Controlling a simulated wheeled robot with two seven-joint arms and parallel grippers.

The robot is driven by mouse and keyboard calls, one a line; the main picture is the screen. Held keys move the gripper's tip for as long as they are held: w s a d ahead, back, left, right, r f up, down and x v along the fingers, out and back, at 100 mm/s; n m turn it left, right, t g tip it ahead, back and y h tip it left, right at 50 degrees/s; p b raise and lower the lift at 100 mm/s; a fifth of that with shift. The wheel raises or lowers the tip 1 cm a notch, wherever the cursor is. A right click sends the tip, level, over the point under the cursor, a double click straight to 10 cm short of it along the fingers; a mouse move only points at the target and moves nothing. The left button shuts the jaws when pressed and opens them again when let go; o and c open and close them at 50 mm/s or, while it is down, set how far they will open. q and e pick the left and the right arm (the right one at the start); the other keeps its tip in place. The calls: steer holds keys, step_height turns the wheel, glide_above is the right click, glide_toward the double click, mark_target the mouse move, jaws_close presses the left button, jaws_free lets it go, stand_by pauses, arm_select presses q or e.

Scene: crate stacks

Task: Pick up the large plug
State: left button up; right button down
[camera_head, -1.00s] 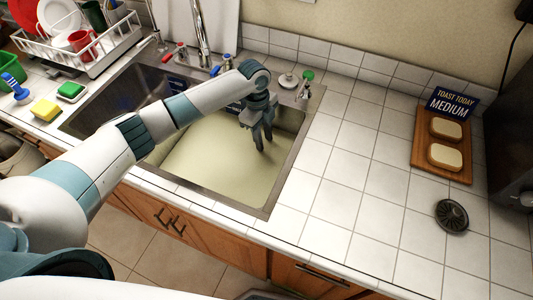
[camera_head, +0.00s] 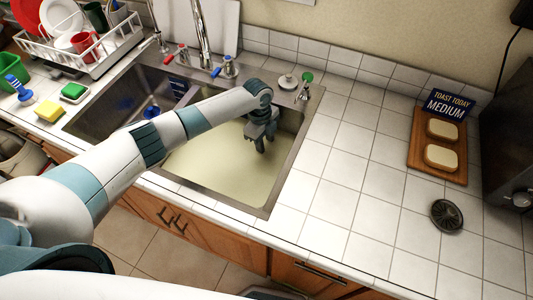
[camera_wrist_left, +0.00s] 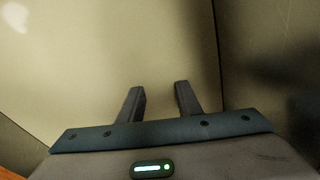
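My left gripper (camera_head: 262,145) points down into the right basin (camera_head: 200,160) of the sink. In the left wrist view its two fingers (camera_wrist_left: 160,92) are apart with nothing between them. The basin's inside looks pale cream, as if filled with cloudy liquid. No plug shows in it; its bottom is not clear. A dark round ribbed disc (camera_head: 447,215), perhaps a plug or strainer, lies on the tiled counter at the right. A small pale round piece (camera_head: 288,82) sits on the sink's back rim; I cannot tell whether it is a plug. My right gripper is not in view.
The left basin (camera_head: 115,105) is dark with a blue item (camera_head: 151,111) in it. Taps (camera_head: 203,40) stand behind the basins. A dish rack (camera_head: 85,60) is at the upper left. A wooden board (camera_head: 420,163) with bread is at the right. The middle counter is clear.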

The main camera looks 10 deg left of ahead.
mark_target(266, 149)
arm_select(q)
jaws_close()
steer(key=shift+r, duration=0.15)
step_height(266, 149, up, 10)
steer(key=b, duration=0.2)
steer(key=shift+b, duration=0.3)
stand_by(0.7)
